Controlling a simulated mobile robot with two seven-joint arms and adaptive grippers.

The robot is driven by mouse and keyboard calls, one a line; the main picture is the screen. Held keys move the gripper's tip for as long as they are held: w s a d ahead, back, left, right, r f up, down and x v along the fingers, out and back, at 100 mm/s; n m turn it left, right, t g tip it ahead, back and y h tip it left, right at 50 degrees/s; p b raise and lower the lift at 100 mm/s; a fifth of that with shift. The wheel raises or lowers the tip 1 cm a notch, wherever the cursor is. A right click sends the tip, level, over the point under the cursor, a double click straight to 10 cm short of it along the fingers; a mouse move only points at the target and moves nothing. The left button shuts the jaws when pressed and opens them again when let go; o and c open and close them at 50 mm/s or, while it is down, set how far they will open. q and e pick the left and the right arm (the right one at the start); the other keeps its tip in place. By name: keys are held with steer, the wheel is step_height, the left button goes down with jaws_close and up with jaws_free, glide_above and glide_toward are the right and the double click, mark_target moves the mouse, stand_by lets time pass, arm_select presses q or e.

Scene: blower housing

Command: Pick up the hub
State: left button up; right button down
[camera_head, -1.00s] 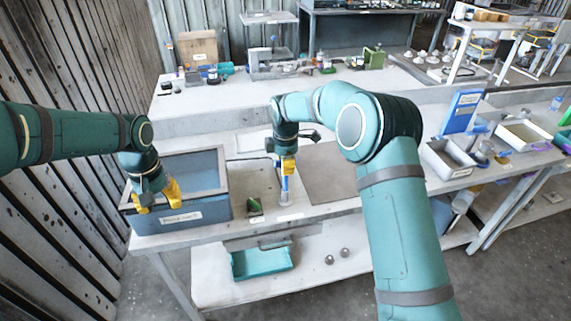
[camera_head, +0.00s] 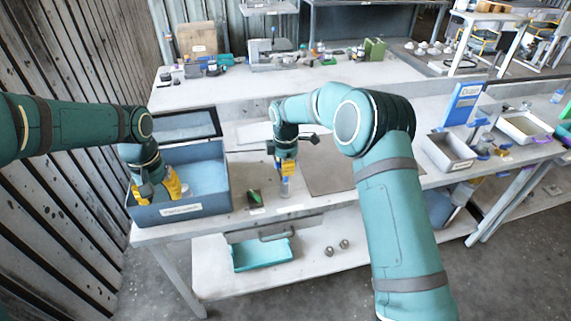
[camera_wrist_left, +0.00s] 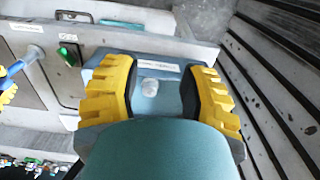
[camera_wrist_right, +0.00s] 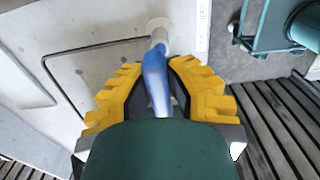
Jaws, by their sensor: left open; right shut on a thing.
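My right gripper (camera_head: 285,172) is shut on a blue-handled tool (camera_wrist_right: 155,80) with a pale end, held pointing down over the bench.
The box's dark-framed lid (camera_head: 190,125) is at its back, off the opening. A grey panel (camera_head: 330,165) lies on the bench. A teal tray (camera_head: 262,255) is on the lower shelf.

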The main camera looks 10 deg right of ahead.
arm_select(q)
steer(key=o, duration=0.8)
steer(key=n+t+h, duration=0.2)
steer(key=n, duration=2.5)
glide_toward(183, 191)
steer(key=x, duration=0.6)
steer(key=shift+w+a+f, duration=0.2)
steer(key=shift+w+a, duration=0.05)
steer(key=shift+a, duration=0.1)
steer(key=shift+w+x, duration=0.15)
steer(key=shift+x, duration=1.15)
steer(key=shift+w+x, duration=0.2)
steer(key=shift+x, duration=1.15)
